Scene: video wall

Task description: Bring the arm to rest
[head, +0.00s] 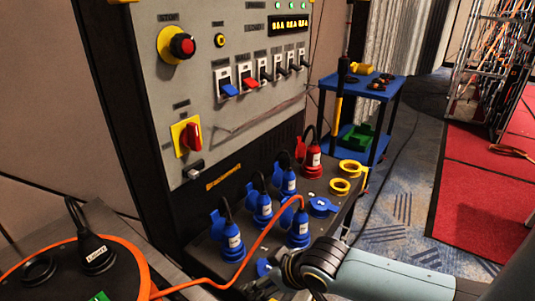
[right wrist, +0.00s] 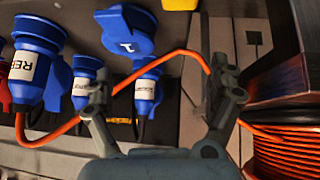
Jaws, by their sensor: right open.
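My right arm reaches in from the lower right in the head view, with its gripper (head: 268,272) low in front of the socket panel. In the right wrist view, the gripper (right wrist: 162,95) is open, its two fingers well apart. An orange cable (right wrist: 160,62) runs up behind and between the fingers; I see nothing held. My left gripper is not in view.
A power cabinet (head: 222,75) carries a red emergency knob (head: 182,46), a red rotary switch (head: 190,137) and several breakers. Blue plugs (head: 298,229) and a red plug (head: 312,160) sit in its lower panel. An orange cable reel (head: 135,262) is at lower left. A blue cart (head: 350,138) stands behind.

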